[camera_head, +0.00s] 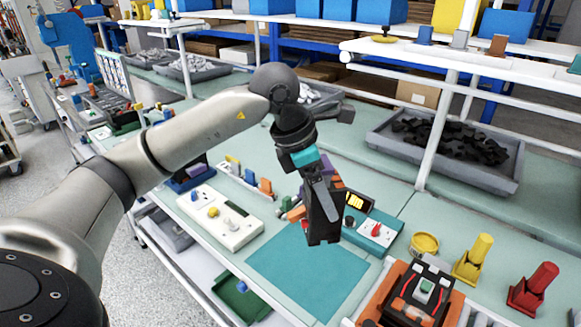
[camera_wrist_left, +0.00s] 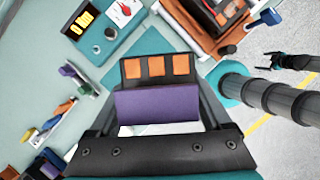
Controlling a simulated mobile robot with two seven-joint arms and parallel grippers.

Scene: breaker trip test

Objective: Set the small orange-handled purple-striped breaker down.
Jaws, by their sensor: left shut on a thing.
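My left gripper (camera_head: 321,205) is shut on the small breaker, pointing down. In the left wrist view the breaker (camera_wrist_left: 156,104) shows a broad purple stripe and a row of three orange handles on a dark body, between the two fingers. In the head view the fingers largely hide it. The gripper appears in front of the far edge of a flat teal mat (camera_head: 305,280); I cannot tell how high the breaker is above the table. My right gripper (camera_wrist_left: 283,62) shows small at the right of the left wrist view; its fingers are too small to judge.
A teal tester with a yellow display and red knob (camera_head: 374,231) stands just right of the gripper. A white panel (camera_head: 222,217) lies left of the mat. An orange-and-black device (camera_head: 418,290), yellow stamp (camera_head: 473,259) and red stamp (camera_head: 533,290) stand at right. The mat's visible surface is clear.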

